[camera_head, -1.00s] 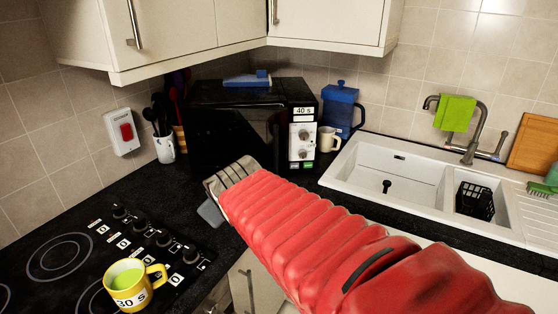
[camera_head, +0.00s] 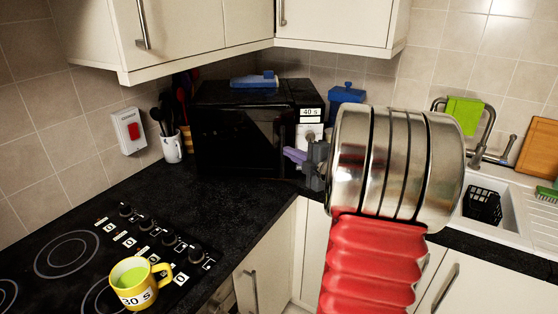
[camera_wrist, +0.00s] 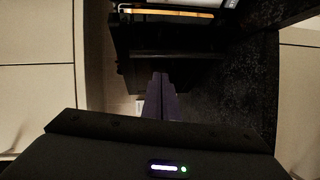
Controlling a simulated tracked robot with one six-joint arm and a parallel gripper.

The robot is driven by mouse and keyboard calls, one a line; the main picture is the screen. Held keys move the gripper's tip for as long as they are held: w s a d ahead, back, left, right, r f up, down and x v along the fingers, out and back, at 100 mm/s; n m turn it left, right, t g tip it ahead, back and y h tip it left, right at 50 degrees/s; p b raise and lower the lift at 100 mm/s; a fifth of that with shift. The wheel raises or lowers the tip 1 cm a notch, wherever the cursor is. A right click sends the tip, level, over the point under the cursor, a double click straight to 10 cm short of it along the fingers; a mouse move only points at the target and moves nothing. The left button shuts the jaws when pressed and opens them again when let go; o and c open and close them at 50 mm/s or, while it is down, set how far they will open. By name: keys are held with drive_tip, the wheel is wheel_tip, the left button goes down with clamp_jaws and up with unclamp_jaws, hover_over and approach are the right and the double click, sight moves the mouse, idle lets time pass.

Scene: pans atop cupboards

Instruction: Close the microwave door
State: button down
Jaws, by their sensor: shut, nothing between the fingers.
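The black microwave (camera_head: 235,140) stands on the worktop in the corner, with its control panel and "40 s" label (camera_head: 311,113) at its right. Its dark front fills the left part; I cannot tell how far the door stands from the body. My gripper (camera_head: 286,153) is shut and empty, its purple fingers pointing left at the lower right of the microwave front. Whether they touch it is unclear. In the wrist view my shut fingers (camera_wrist: 160,77) point toward a dark boxy shape, probably the microwave or its door. My arm hides part of the panel's right side.
A blue item (camera_head: 254,79) lies on top of the microwave and a blue container (camera_head: 346,94) stands behind my arm. A utensil mug (camera_head: 172,146) is left of the microwave. The worktop (camera_head: 180,195) before it is clear.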

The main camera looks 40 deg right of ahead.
drive_tip(key=s+d+f+n+t+y, duration=0.1)
drive_tip(key=s+f+n+y, duration=0.3)
drive_tip(key=s, duration=0.5)
drive_tip(key=shift+s+d+f+n+t+y, duration=0.3)
drive_tip(key=shift+d+f+y, duration=0.2)
drive_tip(key=shift+d+f, duration=0.4)
drive_tip(key=shift+w+a, duration=0.1)
drive_tip(key=shift+w, duration=0.05)
drive_tip(key=w, duration=1.3)
drive_tip(key=shift+d, duration=0.4)
